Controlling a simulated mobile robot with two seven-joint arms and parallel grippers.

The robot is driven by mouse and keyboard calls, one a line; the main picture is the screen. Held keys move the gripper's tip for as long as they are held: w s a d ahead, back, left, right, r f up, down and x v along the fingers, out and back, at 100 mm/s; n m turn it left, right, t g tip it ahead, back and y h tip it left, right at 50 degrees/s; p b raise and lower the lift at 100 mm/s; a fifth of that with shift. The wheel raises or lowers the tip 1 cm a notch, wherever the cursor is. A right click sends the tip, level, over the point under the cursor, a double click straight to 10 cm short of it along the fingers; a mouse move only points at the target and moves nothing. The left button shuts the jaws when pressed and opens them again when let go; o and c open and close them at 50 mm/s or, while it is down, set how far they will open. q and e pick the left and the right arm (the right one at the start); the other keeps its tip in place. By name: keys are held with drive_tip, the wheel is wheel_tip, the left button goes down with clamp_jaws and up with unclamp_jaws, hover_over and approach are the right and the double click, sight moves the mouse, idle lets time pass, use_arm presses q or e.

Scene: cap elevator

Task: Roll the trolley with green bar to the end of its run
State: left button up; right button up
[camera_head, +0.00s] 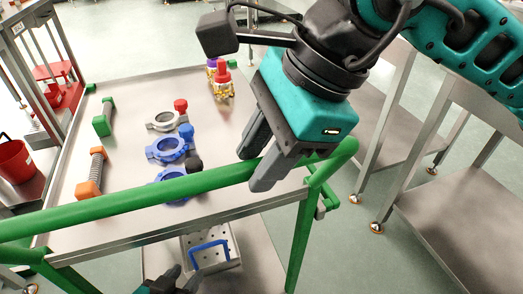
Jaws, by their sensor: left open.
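The trolley (125,88) is a steel table with a green bar (130,200) along its near edge, running from the left edge of the picture to the near right corner. My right gripper (254,172) reaches down over the bar near its right end. One finger is on the far side and one on the near side, with the bar between them. It looks shut on the bar; the contact is partly hidden by the near finger. My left gripper (182,277) is low at the bottom edge, below and in front of the bar, open and empty.
The trolley top holds blue clamps (168,149), a grey clamp (165,121), an orange bolt (91,173), a green part (104,117) and brass fittings (222,85). A tray (222,262) lies on its lower shelf. Steel tables (465,205) stand right; a red bucket (14,160) is left.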

clamp_jaws()
use_arm(q)
drive_tip(key=shift+w+d, duration=0.1)
use_arm(e)
drive_tip(key=shift+w, duration=0.1)
